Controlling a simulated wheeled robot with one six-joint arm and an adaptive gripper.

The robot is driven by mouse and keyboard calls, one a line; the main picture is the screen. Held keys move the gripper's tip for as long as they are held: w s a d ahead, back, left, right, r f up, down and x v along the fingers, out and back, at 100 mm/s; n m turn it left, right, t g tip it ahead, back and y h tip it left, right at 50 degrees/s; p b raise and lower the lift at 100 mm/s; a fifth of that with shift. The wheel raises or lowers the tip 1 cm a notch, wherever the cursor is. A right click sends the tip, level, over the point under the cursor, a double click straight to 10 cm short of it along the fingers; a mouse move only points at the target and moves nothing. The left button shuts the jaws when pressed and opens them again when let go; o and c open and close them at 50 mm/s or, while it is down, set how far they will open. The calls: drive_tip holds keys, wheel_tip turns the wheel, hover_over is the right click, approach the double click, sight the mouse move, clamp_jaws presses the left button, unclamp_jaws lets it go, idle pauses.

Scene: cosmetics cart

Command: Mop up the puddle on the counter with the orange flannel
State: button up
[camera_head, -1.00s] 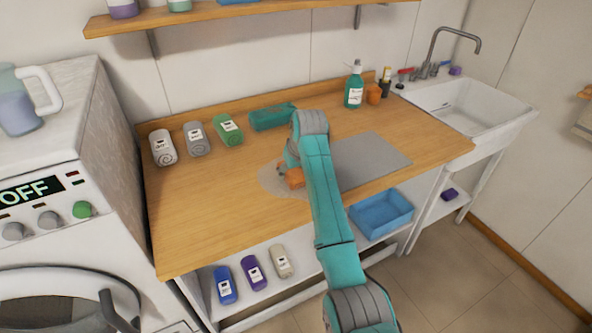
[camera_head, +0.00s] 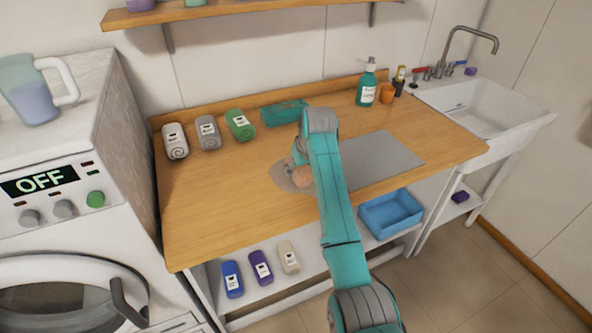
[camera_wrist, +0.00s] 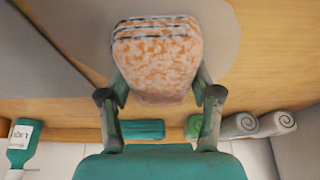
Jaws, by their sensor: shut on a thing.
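The orange flannel (camera_head: 302,177) is a folded cloth; in the wrist view (camera_wrist: 155,62) it looks orange mottled with pale patches. My gripper (camera_wrist: 160,92) is shut on it, one finger on each side. The flannel is low at the puddle (camera_head: 281,179), a greyish round patch on the wooden counter (camera_head: 215,205). The puddle also shows around the flannel in the wrist view (camera_wrist: 85,25). My arm hides part of the puddle and most of the gripper in the head view. I cannot tell whether the flannel touches the counter.
A grey flat panel (camera_head: 385,162) lies right of the puddle. A sink (camera_head: 485,105) is at the right. The counter's left front is clear.

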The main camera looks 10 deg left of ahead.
drive_tip(key=shift+w+d, duration=0.55)
drive_tip(key=shift+d, duration=0.3)
drive_tip(key=shift+w+d, duration=0.55)
drive_tip(key=shift+d, duration=0.25)
wheel_tip(320, 180, up, 8)
drive_tip(key=shift+a+f, duration=0.1)
drive_tip(key=s+a, duration=0.1)
drive_tip(key=a, duration=0.1)
drive_tip(key=s+a+f, duration=0.1)
drive_tip(key=s+a, duration=0.1)
drive_tip(key=shift+s+a, duration=0.3)
drive_tip(key=shift+a, duration=0.05)
drive_tip(key=shift+f, duration=2.85)
drive_tip(key=shift+f, duration=0.55)
drive_tip(key=shift+w+d, duration=0.1)
drive_tip(key=shift+w, duration=0.05)
